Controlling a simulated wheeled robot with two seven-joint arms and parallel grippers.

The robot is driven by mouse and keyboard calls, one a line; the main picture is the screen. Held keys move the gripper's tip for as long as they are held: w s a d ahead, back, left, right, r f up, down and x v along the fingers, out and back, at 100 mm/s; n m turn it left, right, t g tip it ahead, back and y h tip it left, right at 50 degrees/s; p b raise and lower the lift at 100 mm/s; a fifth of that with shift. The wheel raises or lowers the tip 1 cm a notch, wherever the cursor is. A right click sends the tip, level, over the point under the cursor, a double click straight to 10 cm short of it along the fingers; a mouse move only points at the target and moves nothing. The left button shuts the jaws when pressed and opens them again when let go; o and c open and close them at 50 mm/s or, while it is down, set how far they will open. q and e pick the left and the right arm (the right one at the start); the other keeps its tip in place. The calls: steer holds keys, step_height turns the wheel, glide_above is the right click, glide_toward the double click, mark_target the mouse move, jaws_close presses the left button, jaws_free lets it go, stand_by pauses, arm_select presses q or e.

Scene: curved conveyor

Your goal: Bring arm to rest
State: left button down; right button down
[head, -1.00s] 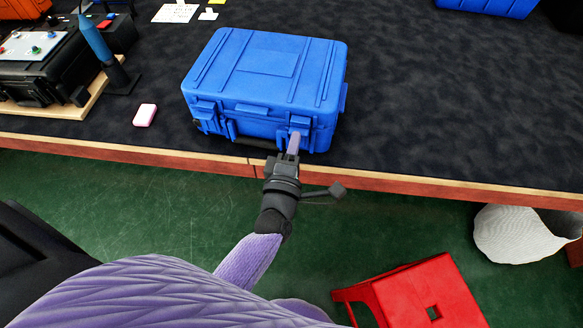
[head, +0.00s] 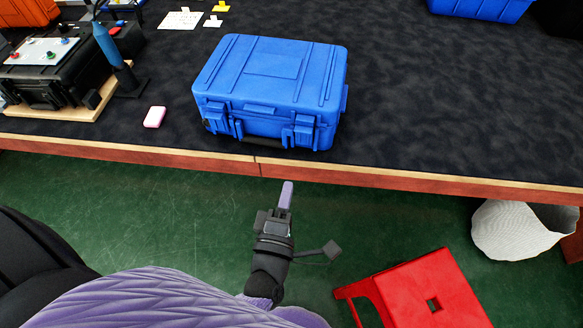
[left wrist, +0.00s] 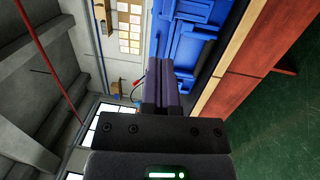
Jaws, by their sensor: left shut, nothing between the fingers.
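My left gripper (head: 286,196) is shut and empty. It is in front of the table's front edge, over the green floor in the head view, apart from the blue case. Its purple fingers (left wrist: 161,88) also show pressed together in the left wrist view. The closed blue case (head: 270,85) sits on the dark tabletop near the front edge, with its latches facing me. Part of the case also shows in the left wrist view (left wrist: 190,45). My right gripper is in neither view.
A red stool (head: 415,290) stands on the floor at lower right, with a white basket (head: 515,230) beyond it. A black case (head: 50,75) sits at the far left. The tabletop (head: 450,120) right of the blue case is clear.

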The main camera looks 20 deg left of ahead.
arm_select(q)
steer(key=s+d+f+m+g+h, duration=0.2)
steer(key=d+m+g+h, duration=0.45)
steer(key=m, duration=0.75)
steer(key=s+a+m+g+y, duration=0.3)
steer(key=s+a+m+g, duration=0.55)
steer(key=s, duration=0.25)
steer(key=s+a+f+g, duration=0.1)
steer(key=s+f, duration=0.2)
steer(key=f, duration=0.7)
steer(key=s+f+g, duration=0.2)
steer(key=f, duration=0.7)
steer(key=s+a+f, duration=0.3)
steer(key=s+f, duration=0.5)
steer(key=s, duration=0.4)
steer(key=shift+s+a+f+g, duration=0.15)
steer(key=shift+s+a+g, duration=0.25)
